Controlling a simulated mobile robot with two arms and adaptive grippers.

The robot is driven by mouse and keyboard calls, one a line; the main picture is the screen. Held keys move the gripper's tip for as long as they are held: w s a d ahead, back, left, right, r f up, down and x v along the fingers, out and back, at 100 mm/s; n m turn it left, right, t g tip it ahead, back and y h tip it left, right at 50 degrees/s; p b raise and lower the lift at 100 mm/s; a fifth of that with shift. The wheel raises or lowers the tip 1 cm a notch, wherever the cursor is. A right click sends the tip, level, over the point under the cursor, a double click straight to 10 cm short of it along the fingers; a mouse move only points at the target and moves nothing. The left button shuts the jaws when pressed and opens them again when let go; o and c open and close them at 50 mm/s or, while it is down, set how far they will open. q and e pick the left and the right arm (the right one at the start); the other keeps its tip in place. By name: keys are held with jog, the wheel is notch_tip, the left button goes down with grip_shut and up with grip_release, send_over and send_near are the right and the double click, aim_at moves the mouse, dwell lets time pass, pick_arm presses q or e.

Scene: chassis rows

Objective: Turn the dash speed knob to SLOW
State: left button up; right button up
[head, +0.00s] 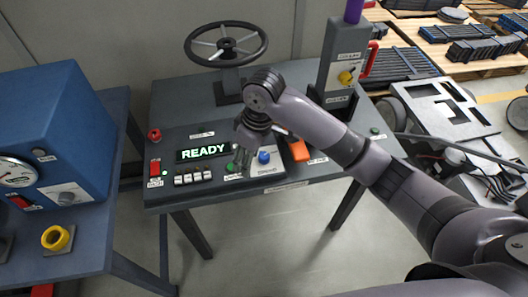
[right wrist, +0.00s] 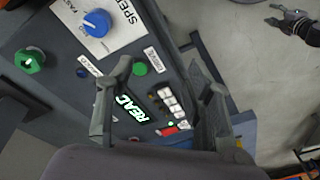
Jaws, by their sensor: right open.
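The blue speed knob (head: 264,157) sits on a white plate on the dash, right of the READY display (head: 203,152). In the right wrist view the knob (right wrist: 97,22) is unobstructed at the upper left, beside the letters FAST and SPEE. A pale mark shows on its left side; I cannot tell its exact setting. My right gripper (head: 238,165) is above the dash, left of the knob and apart from it. Its fingers (right wrist: 160,68) are open and empty, with a green button (right wrist: 139,69) seen between them.
An orange object (head: 298,150) lies right of the knob. A row of small buttons (head: 192,178) is left of my gripper. A steering wheel (head: 226,44) stands behind, and a lever box (head: 345,62) at the back right. A blue cabinet (head: 60,130) stands left.

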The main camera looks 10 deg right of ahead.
notch_tip(320, 180, up, 9)
jog(key=h, duration=0.2)
send_over(264, 155)
jog(key=shift+m+g, duration=0.3)
notch_tip(264, 155, down, 17)
jog(key=shift+f+p, duration=0.1)
jog(key=shift+p, duration=1.05)
jog(key=shift+c, duration=0.3)
grip_shut()
